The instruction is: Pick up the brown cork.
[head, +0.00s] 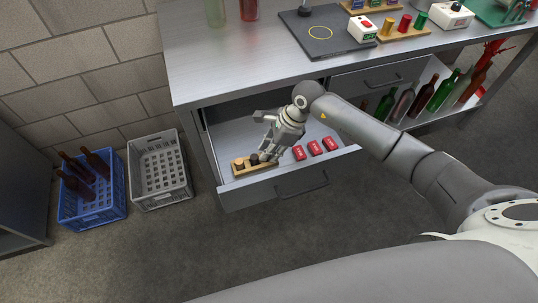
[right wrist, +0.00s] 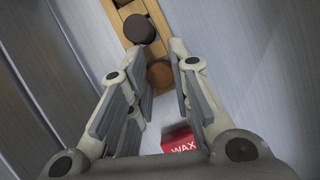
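A small wooden rack (head: 254,170) with corks lies in the open drawer; it also shows in the right wrist view (right wrist: 156,12). A brown cork (right wrist: 160,75) sits at its near end in the right wrist view, between the open fingers of my right gripper (right wrist: 162,55). A darker cork (right wrist: 139,29) stands beside it, just beyond the fingertips. In the head view my right gripper (head: 270,150) is low over the rack's right end and largely hides the brown cork. I cannot tell whether the fingers touch it. My left gripper is out of view.
Several red wax blocks (head: 315,147) lie in the drawer to the right of the rack. The drawer front (head: 290,180) and the workbench top (head: 240,65) lie close around my arm. A grey crate (head: 160,200) and a blue crate (head: 92,213) stand on the floor at left.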

